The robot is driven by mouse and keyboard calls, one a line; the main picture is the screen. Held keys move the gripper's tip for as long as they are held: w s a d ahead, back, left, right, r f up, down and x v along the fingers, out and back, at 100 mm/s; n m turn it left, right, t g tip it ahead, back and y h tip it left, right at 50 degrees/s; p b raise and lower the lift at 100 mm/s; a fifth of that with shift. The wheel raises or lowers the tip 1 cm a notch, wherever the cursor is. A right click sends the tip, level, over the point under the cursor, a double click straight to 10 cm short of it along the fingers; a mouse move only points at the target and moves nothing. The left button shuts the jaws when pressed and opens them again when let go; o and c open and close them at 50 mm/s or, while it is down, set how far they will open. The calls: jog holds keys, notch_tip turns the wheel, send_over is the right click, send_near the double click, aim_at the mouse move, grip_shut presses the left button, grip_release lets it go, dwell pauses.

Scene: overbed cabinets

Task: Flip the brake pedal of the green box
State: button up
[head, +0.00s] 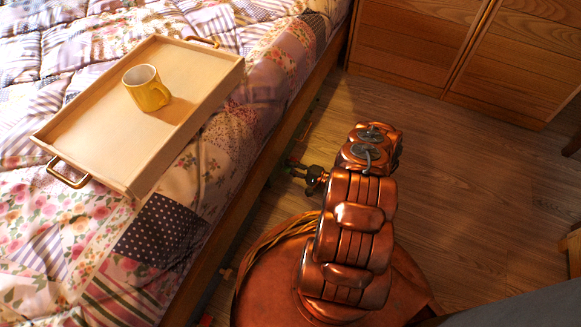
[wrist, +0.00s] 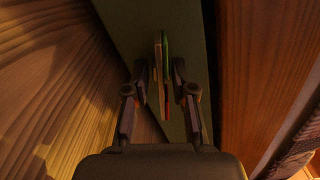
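In the wrist view a dull green surface (wrist: 191,35), apparently the green box, runs up the middle between wood on both sides. A thin upright piece, apparently the brake pedal (wrist: 162,60), stands out from it edge-on, with pale, green and red parts. My gripper (wrist: 160,75) is open, with one finger on each side of this piece and a visible gap to each finger. In the head view my gripper (head: 296,164) is low beside the bed's side, small and partly hidden by my arm; the box is not clearly visible there.
A bed (head: 195,190) with a patchwork cover fills the left. On it lies a wooden tray (head: 190,70) with a yellow mug (head: 147,89). Wooden cabinets (head: 420,45) stand at the back. Wooden floor (head: 465,180) is free to the right of my arm.

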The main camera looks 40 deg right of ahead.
dwell(0.3)
jog(key=shift+v, duration=6)
jog(key=shift+r, duration=0.1)
